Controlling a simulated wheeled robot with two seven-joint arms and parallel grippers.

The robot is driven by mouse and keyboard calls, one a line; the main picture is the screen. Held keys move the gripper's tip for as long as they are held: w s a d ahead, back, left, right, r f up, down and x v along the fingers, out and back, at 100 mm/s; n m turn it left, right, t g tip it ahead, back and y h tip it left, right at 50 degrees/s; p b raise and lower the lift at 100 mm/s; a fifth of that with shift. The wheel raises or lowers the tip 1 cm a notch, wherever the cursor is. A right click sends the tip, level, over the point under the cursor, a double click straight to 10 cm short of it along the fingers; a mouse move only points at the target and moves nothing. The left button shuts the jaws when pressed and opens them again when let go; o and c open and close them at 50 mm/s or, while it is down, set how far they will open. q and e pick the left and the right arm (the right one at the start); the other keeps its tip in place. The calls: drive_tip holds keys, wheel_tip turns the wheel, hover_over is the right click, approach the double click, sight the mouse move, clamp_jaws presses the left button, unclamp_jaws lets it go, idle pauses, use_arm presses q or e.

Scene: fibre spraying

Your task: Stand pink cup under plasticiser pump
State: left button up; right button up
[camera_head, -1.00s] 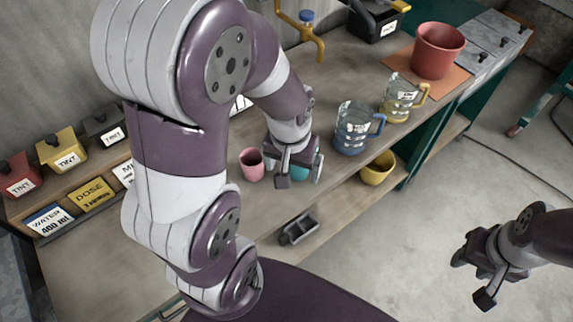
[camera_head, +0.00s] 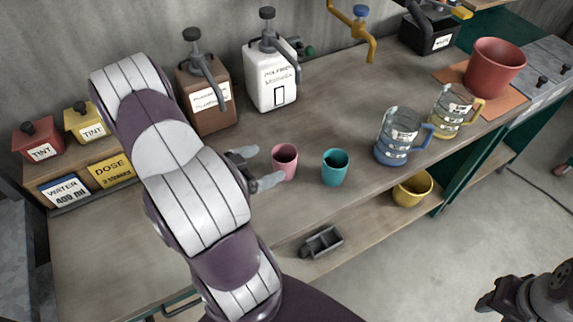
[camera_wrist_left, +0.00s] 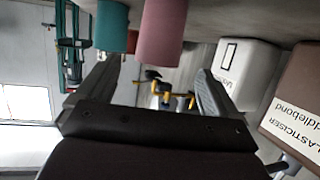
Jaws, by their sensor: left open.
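The pink cup (camera_head: 285,162) stands upright on the bench. My left gripper (camera_head: 264,166) is open just to the left of it, level and low, its fingers pointing towards the cup. In the left wrist view the pink cup (camera_wrist_left: 162,30) shows at the top, ahead of the open fingers; I cannot tell whether a finger touches it. The brown plasticiser bottle (camera_head: 212,115) with its dark pump (camera_head: 195,52) stands behind my left arm, and its label shows in the wrist view (camera_wrist_left: 292,118). My right gripper (camera_head: 492,300) is at the lower right, partly cut off.
A teal cup (camera_head: 335,168) stands close to the right of the pink cup. A white pump bottle (camera_head: 272,80) is at the back. A blue jug (camera_head: 393,145) and a yellow jug (camera_head: 448,118) stand farther right. Bare bench lies before the pump bottles.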

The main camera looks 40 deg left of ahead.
sight(292, 153)
use_arm(q)
drive_tip(key=p+x, duration=0.1)
drive_tip(key=x, duration=0.8)
drive_tip(key=shift+w+d+r, duration=0.1)
drive_tip(key=shift+w+d, duration=0.05)
drive_tip(key=c, duration=1)
drive_tip(key=shift+r, duration=0.1)
drive_tip(key=shift+c, duration=0.2)
